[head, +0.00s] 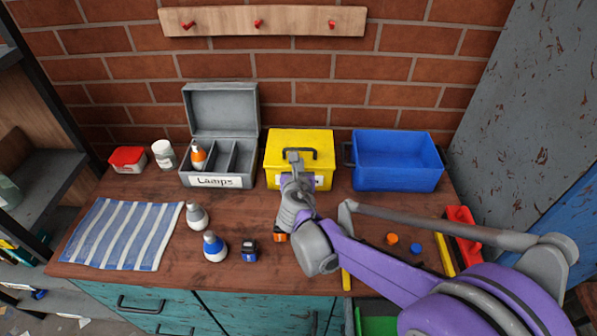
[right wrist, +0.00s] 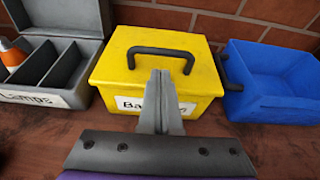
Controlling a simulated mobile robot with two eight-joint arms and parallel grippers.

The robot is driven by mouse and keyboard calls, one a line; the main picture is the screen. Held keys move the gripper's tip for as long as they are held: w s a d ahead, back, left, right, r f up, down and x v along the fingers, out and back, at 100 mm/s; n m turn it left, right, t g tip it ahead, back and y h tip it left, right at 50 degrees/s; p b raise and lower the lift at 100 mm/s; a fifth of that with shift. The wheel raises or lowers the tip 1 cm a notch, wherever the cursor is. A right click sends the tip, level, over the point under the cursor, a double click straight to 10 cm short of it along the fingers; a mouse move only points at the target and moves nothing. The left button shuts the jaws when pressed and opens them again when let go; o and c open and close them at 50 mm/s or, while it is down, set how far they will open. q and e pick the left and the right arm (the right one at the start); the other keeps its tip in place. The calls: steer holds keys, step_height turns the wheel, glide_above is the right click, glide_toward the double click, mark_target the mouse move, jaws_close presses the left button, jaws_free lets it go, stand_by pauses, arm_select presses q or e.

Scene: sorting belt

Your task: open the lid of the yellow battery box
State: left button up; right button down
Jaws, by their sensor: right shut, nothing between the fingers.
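The yellow battery box (head: 318,142) stands at the back middle of the bench with its lid shut. A black handle (right wrist: 160,52) sits on top of the lid, and a white label on the front is partly hidden by my gripper. The box also fills the middle of the right wrist view (right wrist: 120,68). My right gripper (head: 292,157) is shut and empty. In the right wrist view its fingers (right wrist: 160,78) appear in front of the box, overlapping the handle's lower edge; I cannot tell whether they touch it. My left gripper is not in view.
A grey lamp box (head: 222,108) with an open lid stands left of the yellow box. A blue bin (head: 398,178) is close on the right. Lamps (head: 214,248), a blue-black battery (head: 249,251) and a striped cloth (head: 120,235) lie in front. Brick wall stands behind.

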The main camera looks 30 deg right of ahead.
steer(key=shift+x, duration=1.3)
